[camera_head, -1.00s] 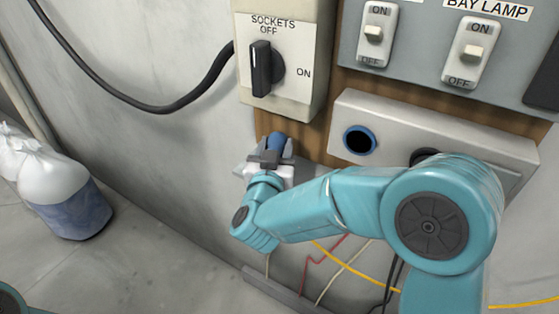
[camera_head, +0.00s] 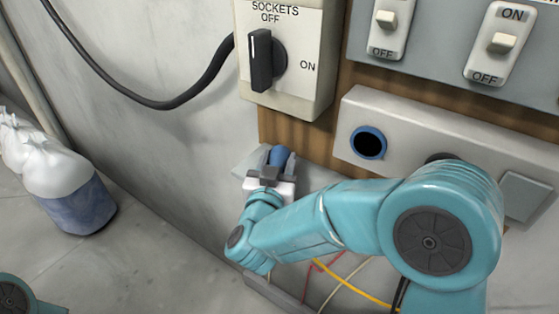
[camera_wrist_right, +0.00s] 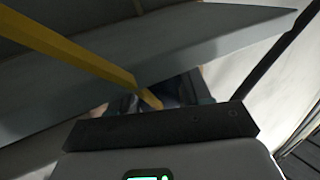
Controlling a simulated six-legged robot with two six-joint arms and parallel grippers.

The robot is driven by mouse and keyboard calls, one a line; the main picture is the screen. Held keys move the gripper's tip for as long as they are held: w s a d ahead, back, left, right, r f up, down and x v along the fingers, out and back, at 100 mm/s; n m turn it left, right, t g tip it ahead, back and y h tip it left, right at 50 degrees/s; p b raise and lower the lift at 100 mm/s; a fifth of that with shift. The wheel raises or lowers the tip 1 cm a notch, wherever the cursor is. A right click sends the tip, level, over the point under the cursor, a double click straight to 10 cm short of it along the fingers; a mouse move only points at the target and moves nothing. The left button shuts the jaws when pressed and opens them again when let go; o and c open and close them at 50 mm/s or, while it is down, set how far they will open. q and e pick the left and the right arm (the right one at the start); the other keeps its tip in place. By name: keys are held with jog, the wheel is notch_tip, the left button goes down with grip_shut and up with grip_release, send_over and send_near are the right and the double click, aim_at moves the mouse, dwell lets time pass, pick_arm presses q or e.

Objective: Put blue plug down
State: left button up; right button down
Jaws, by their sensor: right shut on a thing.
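The blue plug (camera_head: 279,155) shows in the head view as a rounded blue end between the dark fingers of my right gripper (camera_head: 277,162). The gripper is shut on it, close to the wall below the wooden backboard. A pale grey ledge (camera_head: 249,161) lies beside and partly behind the gripper; whether the plug touches it I cannot tell. The blue-ringed socket (camera_head: 368,143) is to the right, apart from the plug, its dark hole empty. In the dim right wrist view the plug cannot be made out clearly. My left gripper is not in view.
The sockets switch (camera_head: 267,62) points to OFF above the plug. A panel with light switches (camera_head: 500,43) is at upper right. Yellow and red cables (camera_head: 345,283) hang below my right arm. Bags (camera_head: 65,190) stand on the floor at left.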

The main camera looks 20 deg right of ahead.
jog(key=shift+f+b, duration=0.45)
jog(key=shift+f, duration=0.25)
jog(key=c, duration=0.5)
grip_release()
jog(key=shift+r, duration=0.15)
jog(key=shift+r+p, duration=0.35)
jog(key=shift+p, duration=0.15)
jog(key=shift+s+a+r, duration=0.15)
jog(key=shift+a, duration=0.05)
jog(key=v, duration=1.1)
jog(key=shift+s+b, duration=0.25)
jog(key=shift+b, duration=0.2)
